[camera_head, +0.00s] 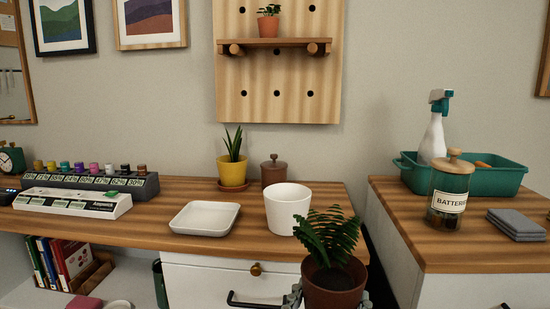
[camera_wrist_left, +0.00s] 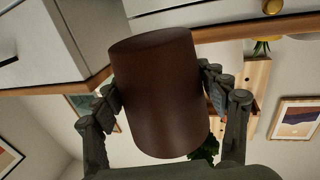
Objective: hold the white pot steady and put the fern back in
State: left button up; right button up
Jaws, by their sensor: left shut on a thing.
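The fern (camera_head: 328,234) stands upright in a brown pot (camera_head: 333,285) at the bottom of the head view, in front of the desk edge. My left gripper (camera_head: 328,298) is shut on this brown pot, with a finger on either side. In the left wrist view the brown pot (camera_wrist_left: 158,95) fills the middle between the fingers, and a bit of green frond shows below it. The white pot (camera_head: 287,208) stands upright on the desk, behind and left of the fern, whose fronds overlap its lower right in the picture. Its inside bottom is hidden. My right gripper is not in view.
A white square tray (camera_head: 205,218) lies left of the white pot. A yellow potted plant (camera_head: 232,167) and a brown lidded jar (camera_head: 273,171) stand behind. A battery jar (camera_head: 448,190) and green tub (camera_head: 510,178) stand on the right cabinet, across a gap.

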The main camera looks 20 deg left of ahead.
aim_at(286, 225)
jog(key=k+j, duration=0.1)
jog(key=j, duration=0.8)
jog(key=k+j, duration=0.4)
jog(key=j, duration=0.15)
jog(key=l+z, duration=0.1)
jog(key=i+l, duration=0.05)
jog(key=l, duration=0.05)
